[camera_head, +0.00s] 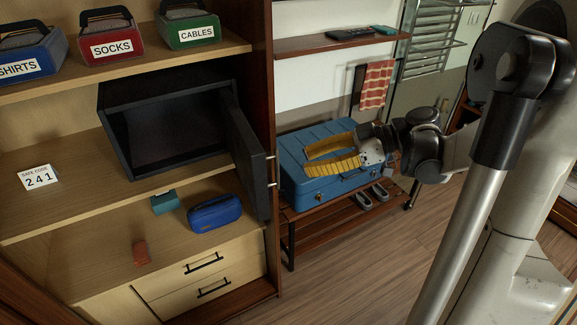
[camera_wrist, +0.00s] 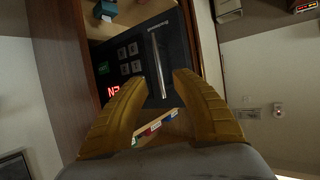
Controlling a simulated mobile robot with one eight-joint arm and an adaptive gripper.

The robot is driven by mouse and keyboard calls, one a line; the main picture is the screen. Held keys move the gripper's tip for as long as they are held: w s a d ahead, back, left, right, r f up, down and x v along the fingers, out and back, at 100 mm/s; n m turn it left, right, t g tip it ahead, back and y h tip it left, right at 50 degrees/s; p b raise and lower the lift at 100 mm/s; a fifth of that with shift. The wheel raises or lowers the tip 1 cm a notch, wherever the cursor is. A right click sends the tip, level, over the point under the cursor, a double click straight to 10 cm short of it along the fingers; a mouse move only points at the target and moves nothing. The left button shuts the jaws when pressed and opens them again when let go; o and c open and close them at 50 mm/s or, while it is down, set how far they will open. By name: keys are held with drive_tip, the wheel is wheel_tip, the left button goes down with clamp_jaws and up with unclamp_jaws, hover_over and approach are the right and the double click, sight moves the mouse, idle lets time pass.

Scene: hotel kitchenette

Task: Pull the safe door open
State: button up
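The dark safe (camera_head: 112,118) stands on the middle shelf of the wooden cabinet. Its door (camera_head: 246,165) is swung wide open to the right, and the inside looks dark and empty.
A blue suitcase (camera_head: 300,190) lies on a luggage rack below my gripper. A blue case (camera_head: 215,213) and a teal box (camera_head: 165,202) sit under the safe shelf. A code card (camera_head: 38,178) reads 241. Labelled boxes stand above. Wooden floor (camera_head: 330,270) is clear in front.

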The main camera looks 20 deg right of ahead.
drive_tip(key=v, duration=0.3)
drive_tip(key=shift+s, duration=0.1)
idle(0.3)
drive_tip(key=s+a+f+m+g+h, duration=0.1)
drive_tip(key=s+a+f+m+h, duration=0.1)
drive_tip(key=a+m+h, duration=0.5)
drive_tip(key=s+a+f+m+t+h, duration=0.2)
drive_tip(key=s+a+m+h, duration=0.2)
drive_tip(key=s, duration=0.4)
drive_tip(key=shift+s+a+f+m+h, duration=0.3)
drive_tip(key=shift+m+h, duration=0.2)
drive_tip(key=shift+m, duration=0.3)
